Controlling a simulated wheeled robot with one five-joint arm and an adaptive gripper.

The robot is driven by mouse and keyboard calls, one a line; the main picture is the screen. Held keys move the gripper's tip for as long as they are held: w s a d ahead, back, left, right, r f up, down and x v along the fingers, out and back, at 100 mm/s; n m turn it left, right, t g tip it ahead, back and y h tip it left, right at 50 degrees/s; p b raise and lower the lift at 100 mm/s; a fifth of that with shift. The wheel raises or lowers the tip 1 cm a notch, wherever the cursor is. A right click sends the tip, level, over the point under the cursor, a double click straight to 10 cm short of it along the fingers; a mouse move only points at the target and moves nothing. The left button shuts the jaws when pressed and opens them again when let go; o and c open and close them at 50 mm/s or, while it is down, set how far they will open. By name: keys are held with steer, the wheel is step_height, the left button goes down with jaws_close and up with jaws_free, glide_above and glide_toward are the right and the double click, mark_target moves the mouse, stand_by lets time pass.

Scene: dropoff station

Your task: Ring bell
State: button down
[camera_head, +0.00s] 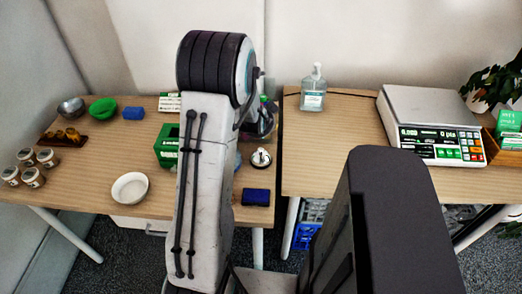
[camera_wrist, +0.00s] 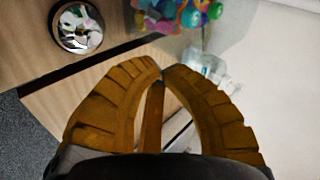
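A silver bell (camera_head: 260,158) with a dark base stands on the left wooden table, just right of my arm in the head view. In the wrist view the bell (camera_wrist: 80,28) is at the upper left, its shiny dome seen from above. My gripper (camera_wrist: 161,73) has two ribbed orange-brown fingers whose tips meet, with no object seen held at the tips. The fingertips lie to the right of and below the bell in the wrist view, apart from it. In the head view my arm hides the gripper.
A dark blue block (camera_head: 256,197) lies in front of the bell, and a green box (camera_head: 168,147) stands left of my arm. A white bowl (camera_head: 130,188) and several jars are further left. A sanitizer bottle (camera_head: 313,90) and a scale (camera_head: 430,120) stand on the right table.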

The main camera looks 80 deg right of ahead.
step_height(320, 180, down, 6)
steer(key=b, duration=0.4)
steer(key=shift+f+b, duration=0.7)
steer(key=shift+f+b, duration=0.95)
steer(key=shift+b, duration=0.35)
stand_by(1.8)
steer(key=shift+r, duration=0.2)
stand_by(0.3)
steer(key=shift+r+p, duration=0.45)
steer(key=shift+r, duration=0.3)
steer(key=shift+r, duration=0.15)
steer(key=shift+r+p, duration=1.4)
steer(key=shift+r, duration=1)
